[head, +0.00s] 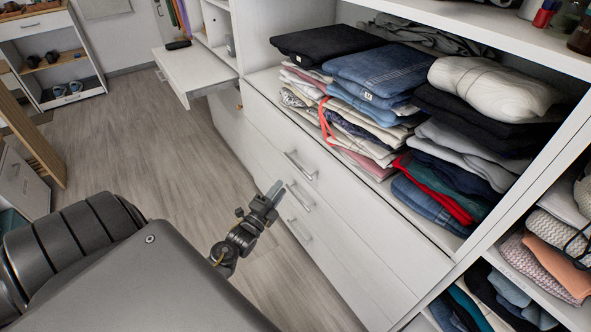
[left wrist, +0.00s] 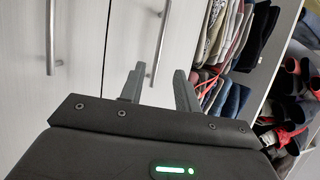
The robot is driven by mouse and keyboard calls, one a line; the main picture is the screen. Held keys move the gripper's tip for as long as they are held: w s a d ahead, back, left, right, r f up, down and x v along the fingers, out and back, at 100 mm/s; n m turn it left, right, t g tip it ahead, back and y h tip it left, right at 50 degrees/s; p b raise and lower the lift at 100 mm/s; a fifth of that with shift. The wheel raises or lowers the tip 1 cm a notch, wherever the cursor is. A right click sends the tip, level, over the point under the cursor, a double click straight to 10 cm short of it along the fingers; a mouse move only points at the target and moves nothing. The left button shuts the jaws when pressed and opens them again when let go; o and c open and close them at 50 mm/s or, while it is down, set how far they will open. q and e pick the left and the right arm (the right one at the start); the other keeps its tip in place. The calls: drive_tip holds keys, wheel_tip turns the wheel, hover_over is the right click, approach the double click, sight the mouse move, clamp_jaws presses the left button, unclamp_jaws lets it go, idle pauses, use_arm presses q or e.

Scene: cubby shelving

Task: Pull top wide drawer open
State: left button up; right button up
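The top wide drawer (head: 350,196) is a white front just below the clothes shelf, and it looks flush with the unit. Its silver bar handle (head: 300,167) shows in the head view. The handle nearest the clothes in the left wrist view (left wrist: 161,46) appears to be the same one. My left gripper (head: 274,191) is in front of the drawers, close to the handles. In the left wrist view its two fingers (left wrist: 158,88) are spread and empty, and the handle appears between and beyond their tips, apparently untouched. My right gripper is not in view.
More drawer handles (head: 300,198) sit below the top one. Folded clothes (head: 375,85) fill the shelf above. A small white drawer (head: 190,70) stands pulled out at the back left. The wooden floor (head: 150,150) in front is clear.

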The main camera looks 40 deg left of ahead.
use_arm(q)
drive_tip(key=x, duration=1)
drive_tip(key=shift+w, duration=0.3)
clamp_jaws()
